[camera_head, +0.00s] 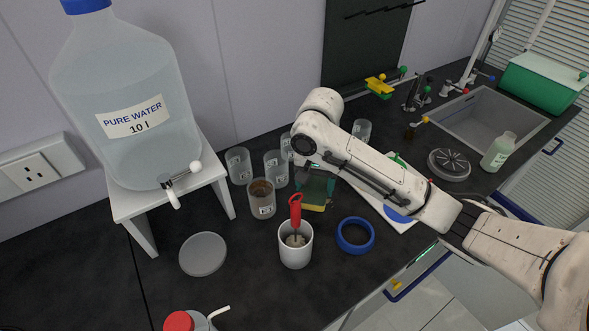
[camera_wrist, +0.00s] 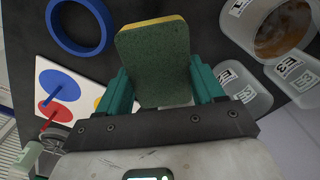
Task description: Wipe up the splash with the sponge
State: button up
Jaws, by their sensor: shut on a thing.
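A green and yellow sponge (camera_wrist: 154,62) is between the two teal fingers of my gripper (camera_wrist: 165,85) in the wrist view. My gripper is shut on it, with the green side facing the wrist camera. In the head view the sponge (camera_head: 314,206) is partly hidden by my gripper (camera_head: 315,188), low over the dark worktop or touching it; I cannot tell which. I cannot make out the splash in either view; my arm and the sponge hide part of the worktop.
A beaker with brown contents (camera_head: 262,200) stands left of the sponge, with several clear beakers behind. A white cup (camera_head: 295,252) with a red-handled tool stands in front. A blue ring (camera_head: 356,248) and a white board (camera_head: 402,218) lie right. A water bottle (camera_head: 120,90) stands left.

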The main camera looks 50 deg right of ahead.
aim_at(331, 199)
jog(key=shift+w, duration=0.5)
jog(key=shift+f, duration=0.2)
notch_tip(331, 199, down, 6)
jog(key=b, duration=0.7)
jog(key=shift+r, duration=0.2)
jog(key=shift+f+b, duration=0.4)
jog(key=shift+f, duration=0.6)
jog(key=shift+s+d+r+p, duration=0.1)
jog(key=shift+s+d+p, duration=0.1)
jog(key=shift+d, duration=0.45)
jog(key=shift+s+d+r+p, duration=0.1)
jog(key=shift+s+d+p, duration=0.1)
jog(key=shift+d, duration=0.4)
jog(key=shift+s+d+f, duration=0.1)
jog(key=shift+s+d, duration=0.15)
jog(key=shift+d, duration=0.5)
jog(key=shift+s+d+f, duration=0.1)
jog(key=shift+s+d, duration=0.1)
jog(key=shift+d, duration=0.55)
jog(key=shift+s+d, duration=0.25)
jog(key=shift+d, duration=0.5)
jog(key=shift+r+p, duration=0.1)
jog(key=shift+p, duration=0.35)
jog(key=shift+p, duration=0.35)
